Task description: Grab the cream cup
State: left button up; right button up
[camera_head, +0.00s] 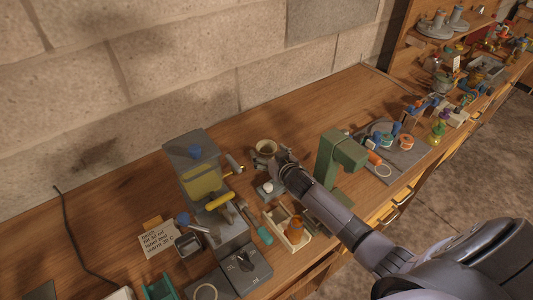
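My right gripper (273,161) comes in from the lower right and is right at the near side of the cup. Its fingers are small and dark here. I cannot tell whether they touch the cup or how far apart they are. The lower part of the cup is partly hidden by the gripper. My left gripper is not in view.
A green stand (338,158) is close to the right of my arm. A grey machine with a yellow window (203,182) stands to the left. The bench behind the cup is clear up to the wall.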

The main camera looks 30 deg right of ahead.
jog(key=c, duration=1.1)
jog(key=shift+c, duration=0.2)
jog(key=shift+r, duration=0.1)
